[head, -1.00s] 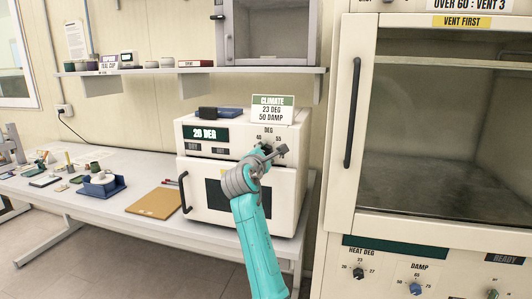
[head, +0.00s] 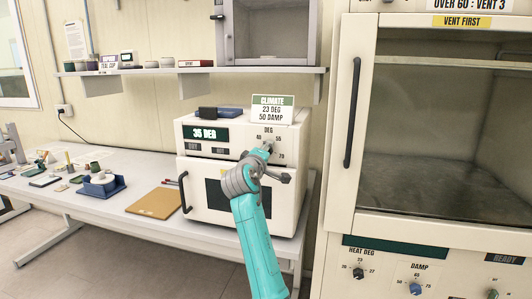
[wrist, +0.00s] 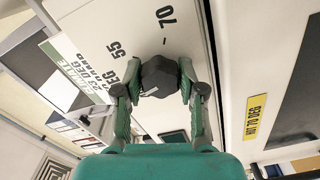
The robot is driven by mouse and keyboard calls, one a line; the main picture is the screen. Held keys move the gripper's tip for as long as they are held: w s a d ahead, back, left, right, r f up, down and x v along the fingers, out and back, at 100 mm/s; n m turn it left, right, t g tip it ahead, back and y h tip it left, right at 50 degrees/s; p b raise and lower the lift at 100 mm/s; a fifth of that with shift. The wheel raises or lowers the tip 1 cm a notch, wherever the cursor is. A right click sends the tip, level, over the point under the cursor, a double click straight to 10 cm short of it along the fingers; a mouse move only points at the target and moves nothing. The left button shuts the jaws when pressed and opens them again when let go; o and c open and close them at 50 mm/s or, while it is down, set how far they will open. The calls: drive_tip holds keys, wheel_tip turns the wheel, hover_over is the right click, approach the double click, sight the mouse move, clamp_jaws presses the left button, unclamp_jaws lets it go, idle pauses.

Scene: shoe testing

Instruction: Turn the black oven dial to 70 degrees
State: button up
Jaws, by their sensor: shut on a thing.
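The black dial (wrist: 160,76) is on the front panel of the white benchtop oven (head: 290,190). Its scale is printed with DEG and marks including 55 and 70. My gripper (wrist: 156,82) has a finger on either side of the dial and is shut on it. The dial's pointer cannot be made out. In the head view my gripper (head: 266,151) largely covers the dial. The oven's green display (head: 205,133) reads 35 DEG.
A green and white CLIMATE sign (head: 272,108) stands on top of the oven, just above the dial. A large glass-fronted cabinet (head: 345,215) stands close on the right.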

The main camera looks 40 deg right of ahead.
drive_tip(key=m, duration=0.7)
drive_tip(key=shift+f, duration=0.15)
drive_tip(key=m, duration=0.6)
drive_tip(key=shift+m, duration=0.4)
drive_tip(key=m, duration=1.2)
drive_tip(key=shift+m, duration=0.7)
drive_tip(key=o, duration=1.1)
drive_tip(key=shift+o, duration=0.2)
drive_tip(key=v, duration=1.2)
